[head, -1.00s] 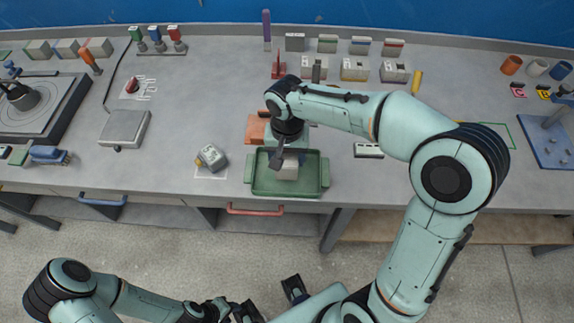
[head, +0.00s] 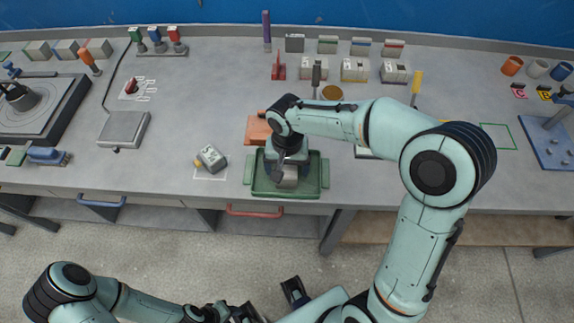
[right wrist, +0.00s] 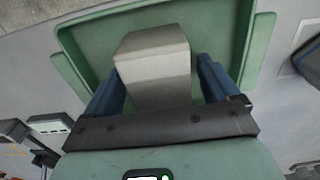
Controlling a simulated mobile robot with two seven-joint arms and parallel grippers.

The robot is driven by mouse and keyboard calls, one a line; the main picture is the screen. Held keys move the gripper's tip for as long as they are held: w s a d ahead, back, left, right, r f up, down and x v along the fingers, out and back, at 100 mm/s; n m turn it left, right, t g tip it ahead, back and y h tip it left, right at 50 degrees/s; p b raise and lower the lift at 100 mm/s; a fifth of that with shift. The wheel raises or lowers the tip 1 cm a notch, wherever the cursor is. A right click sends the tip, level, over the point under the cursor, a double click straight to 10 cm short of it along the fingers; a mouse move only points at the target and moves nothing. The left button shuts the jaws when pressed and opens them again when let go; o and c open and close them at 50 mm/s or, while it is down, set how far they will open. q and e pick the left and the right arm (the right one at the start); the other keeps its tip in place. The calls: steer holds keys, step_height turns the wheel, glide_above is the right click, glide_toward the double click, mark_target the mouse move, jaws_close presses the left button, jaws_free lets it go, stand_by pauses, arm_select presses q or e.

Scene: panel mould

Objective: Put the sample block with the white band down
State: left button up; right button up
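A pale grey block (head: 288,178) is in the green tray (head: 324,178) at the front of the bench. My right gripper (head: 288,168) points down into the tray around this block. In the right wrist view the block (right wrist: 155,65) sits between the blue fingers of the gripper (right wrist: 160,85), which close in on both its sides; a thin gap seems to show at the right finger. No white band can be made out on the block. Whether it touches the tray floor is hard to tell. My left gripper (head: 240,312) is low at the bottom edge, away from the bench, partly cut off.
Another grey block (head: 211,157) stands left of the tray on a marked outline. An orange-brown block (head: 257,130) lies just behind the tray. A scale (head: 124,128) is further left. Several labelled blocks line the back. Bare bench lies between the tray and the left block.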

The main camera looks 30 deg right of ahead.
steer(key=shift+r, duration=0.4)
arm_select(q)
steer(key=shift+w+r+p, duration=0.25)
steer(key=shift+r+p, duration=0.25)
steer(key=shift+r, duration=0.05)
steer(key=shift+w+r+p, duration=0.25)
steer(key=shift+r+p, duration=0.2)
steer(key=shift+r, duration=0.05)
arm_select(e)
step_height(320, 180, up, 12)
steer(key=shift+f, duration=0.2)
